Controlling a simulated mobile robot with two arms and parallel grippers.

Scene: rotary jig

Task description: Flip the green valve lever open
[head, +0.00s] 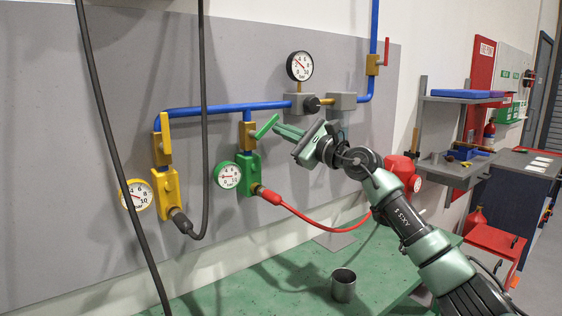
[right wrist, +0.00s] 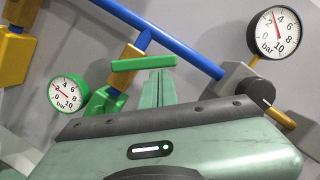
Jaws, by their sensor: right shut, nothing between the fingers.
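In the right wrist view the lever (right wrist: 143,63) lies just beyond my fingertips. My right gripper (head: 282,130) is shut and empty, its fingertips just right of the lever's free end; the two fingers (right wrist: 160,82) lie together in the wrist view. I cannot tell whether they touch the lever. My left gripper is not in view.
A yellow valve lever (head: 165,132) stands to the left and a red lever (head: 387,51) at upper right. Dark cables hang in front on the left. A red hose (head: 310,226) runs below my arm. A metal cup (head: 343,285) stands on the green bench (head: 240,290).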

